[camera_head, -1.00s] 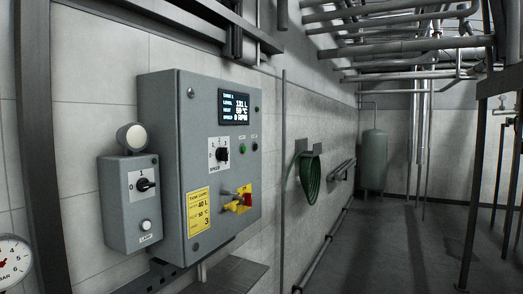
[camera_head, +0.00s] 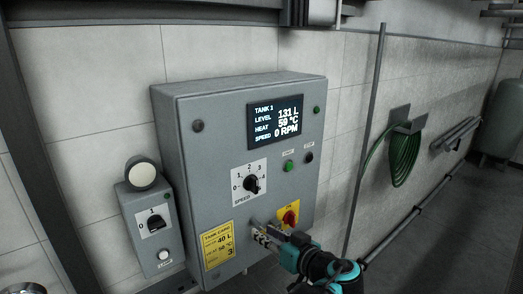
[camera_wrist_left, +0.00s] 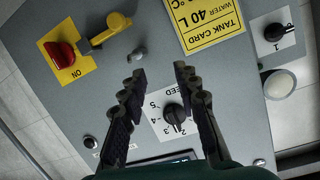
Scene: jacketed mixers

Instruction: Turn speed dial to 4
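The speed dial (camera_head: 251,184) is a black knob on a white numbered plate on the grey control box (camera_head: 185,150). The display (camera_head: 275,122) reads 131 L, 59 °C and speed 0 RPM. I cannot clearly tell which number the knob points at. My left gripper (camera_head: 260,236) is in front of the box, below the dial. In the left wrist view its two fingers (camera_wrist_left: 160,73) are spread with nothing between the tips. There the dial (camera_wrist_left: 174,112) shows upside down, beyond and between the fingers. My right gripper is not in view.
A red switch (camera_head: 290,217) on a yellow plate sits close to my left gripper. The yellow tank card (camera_head: 216,246) is to its left. A green button (camera_head: 289,166) and a black button (camera_head: 309,158) are right of the dial. A small switch box (camera_head: 150,240) stands at left.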

